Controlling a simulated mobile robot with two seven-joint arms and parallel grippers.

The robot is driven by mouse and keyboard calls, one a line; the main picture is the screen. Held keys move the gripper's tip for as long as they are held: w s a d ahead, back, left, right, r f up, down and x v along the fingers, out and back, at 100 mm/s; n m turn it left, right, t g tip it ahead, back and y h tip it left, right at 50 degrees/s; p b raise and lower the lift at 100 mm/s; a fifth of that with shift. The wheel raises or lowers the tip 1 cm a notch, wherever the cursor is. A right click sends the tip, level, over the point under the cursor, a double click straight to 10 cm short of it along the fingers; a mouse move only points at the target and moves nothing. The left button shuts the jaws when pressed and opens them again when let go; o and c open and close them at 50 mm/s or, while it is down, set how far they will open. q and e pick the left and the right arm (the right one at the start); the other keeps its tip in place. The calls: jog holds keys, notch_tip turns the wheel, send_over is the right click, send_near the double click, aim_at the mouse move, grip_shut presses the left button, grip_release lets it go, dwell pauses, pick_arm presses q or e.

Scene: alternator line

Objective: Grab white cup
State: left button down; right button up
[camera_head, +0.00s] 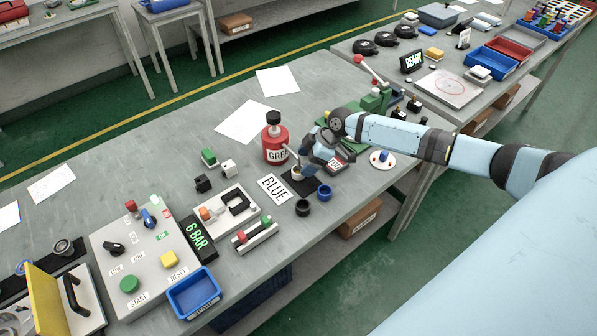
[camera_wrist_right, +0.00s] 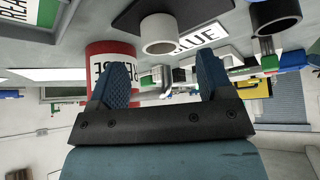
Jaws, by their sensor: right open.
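The white cup (camera_wrist_right: 160,35) stands on a dark mat (camera_wrist_right: 128,14) and shows clearly in the right wrist view, which looks upside down. In the head view the white cup (camera_head: 297,173) is small and partly hidden by my right gripper. My right gripper (camera_head: 305,160) is low over the bench, beside the cup, with nothing between its fingers. In the wrist view the open right gripper (camera_wrist_right: 164,78) has its two blue fingers apart, with the cup beyond the gap between their tips. My left gripper is not in view.
A red grease bottle (camera_head: 275,142) stands close to the gripper. A blue cup (camera_head: 324,192), a dark cup (camera_head: 303,208) and a BLUE card (camera_head: 273,188) are nearby. A round white dish (camera_head: 383,160) lies to the right. White papers (camera_head: 245,121) lie flat behind.

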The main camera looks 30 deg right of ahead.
jog(key=x, duration=0.4)
jog(key=shift+s+f+p, duration=0.1)
jog(key=shift+p, duration=0.3)
jog(key=shift+d, duration=0.1)
jog(key=c, duration=1.1)
jog(key=shift+o, duration=0.2)
